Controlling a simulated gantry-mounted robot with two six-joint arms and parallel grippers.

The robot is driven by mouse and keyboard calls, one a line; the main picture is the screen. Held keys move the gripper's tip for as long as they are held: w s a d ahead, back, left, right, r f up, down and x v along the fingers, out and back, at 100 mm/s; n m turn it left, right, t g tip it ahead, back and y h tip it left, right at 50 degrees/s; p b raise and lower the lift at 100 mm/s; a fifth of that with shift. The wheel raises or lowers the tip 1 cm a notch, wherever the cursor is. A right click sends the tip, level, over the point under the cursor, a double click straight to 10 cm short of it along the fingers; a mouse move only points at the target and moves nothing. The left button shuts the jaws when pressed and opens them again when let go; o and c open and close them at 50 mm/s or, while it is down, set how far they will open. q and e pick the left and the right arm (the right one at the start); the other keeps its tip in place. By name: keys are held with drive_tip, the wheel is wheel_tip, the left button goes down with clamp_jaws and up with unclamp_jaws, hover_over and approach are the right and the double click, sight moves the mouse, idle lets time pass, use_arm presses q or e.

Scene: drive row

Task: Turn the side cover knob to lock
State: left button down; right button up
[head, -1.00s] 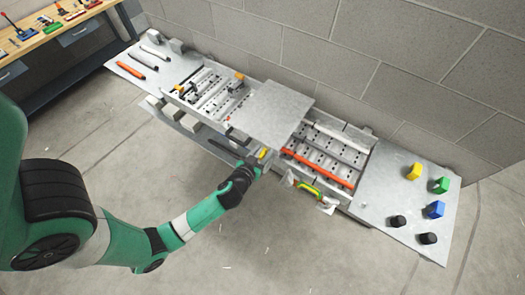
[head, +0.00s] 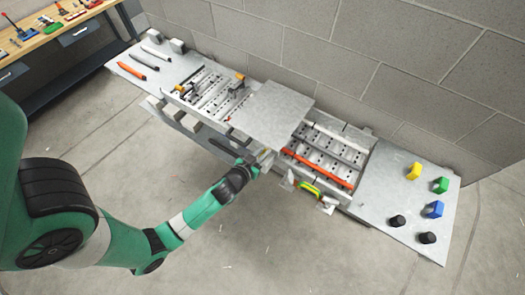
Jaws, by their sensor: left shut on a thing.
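My left gripper (head: 264,158) is at the front side of the long grey drive row, just below the flat grey cover plate (head: 272,114). It is shut on a small part there, which I take to be the side cover knob. The fingers and wrist hide most of that part, so its shape and turned angle cannot be told. My right gripper is not in view.
A green and yellow handle (head: 309,188) sticks out of the front, right of my gripper. An orange-red bar (head: 322,168) lies in the open right bay. Black, blue, green and yellow knobs stand on the right plate (head: 385,195). Floor in front is clear.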

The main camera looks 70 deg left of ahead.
use_arm(q)
drive_tip(key=shift+f+h, duration=0.1)
drive_tip(key=shift+h, duration=0.2)
drive_tip(key=c, duration=0.9)
unclamp_jaws()
drive_tip(key=shift+o, duration=0.2)
drive_tip(key=shift+s, duration=0.1)
drive_tip(key=b+v, duration=0.2)
drive_tip(key=v, duration=0.9)
drive_tip(key=shift+s+d, duration=0.2)
drive_tip(key=shift+s, duration=0.05)
